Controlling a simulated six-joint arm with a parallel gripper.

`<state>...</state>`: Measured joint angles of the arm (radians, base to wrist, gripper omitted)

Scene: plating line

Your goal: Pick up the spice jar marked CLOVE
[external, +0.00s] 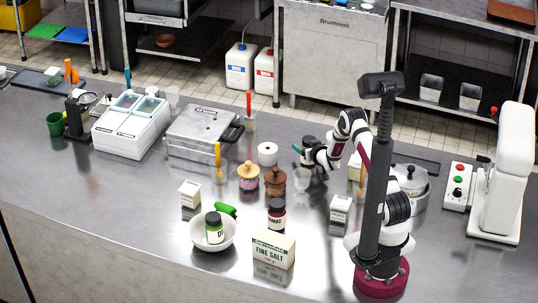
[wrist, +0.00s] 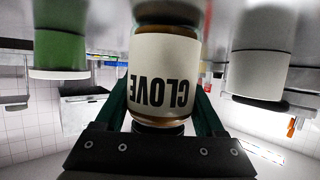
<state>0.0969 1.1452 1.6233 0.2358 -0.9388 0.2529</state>
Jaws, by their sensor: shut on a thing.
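The spice jar marked CLOVE (wrist: 162,72) fills the middle of the wrist view, upside down in the picture, with a cream label, amber glass and a dark cap toward me. My gripper (wrist: 163,100) is shut on it, a green finger on each side. In the external view my gripper (external: 303,151) is near the middle of the counter, and the jar there shows small with a dark top (external: 309,140), partly hidden by the gripper. I cannot tell whether its base touches the counter.
A pot (external: 410,184) stands to the right.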

